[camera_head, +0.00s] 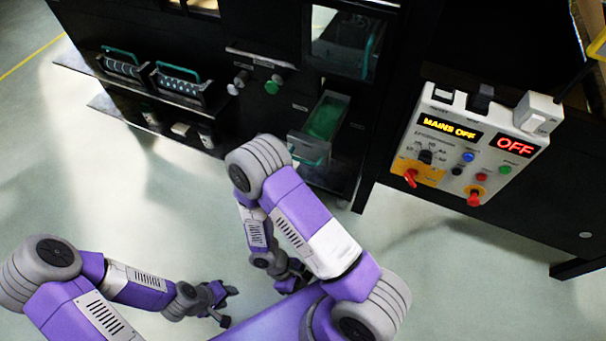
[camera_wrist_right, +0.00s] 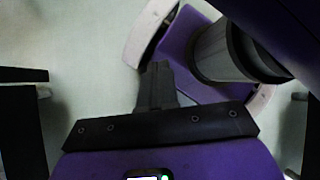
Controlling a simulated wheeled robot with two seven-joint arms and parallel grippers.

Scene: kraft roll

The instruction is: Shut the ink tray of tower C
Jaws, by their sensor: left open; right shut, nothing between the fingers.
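An ink tray (camera_head: 308,150) holding green ink sticks out, open, from the lower front of the dark machine in the head view. No letter naming its tower is readable. My right forearm rises just in front of its left side. My right gripper (camera_head: 296,276) is low, below the tray in the picture and apart from it, partly hidden by my arm. In the right wrist view, its fingers (camera_wrist_right: 157,85) are shut with nothing between them. My left gripper (camera_head: 229,306) is open and empty, over the floor at lower left, well away from the tray.
A control box (camera_head: 468,148) reading "MAINS OFF" and "OFF" is at right. Two racks with green handles (camera_head: 178,82) stick out at upper left. White and green knobs (camera_head: 271,86) sit above left of the tray. The pale floor (camera_head: 130,210) is clear at left.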

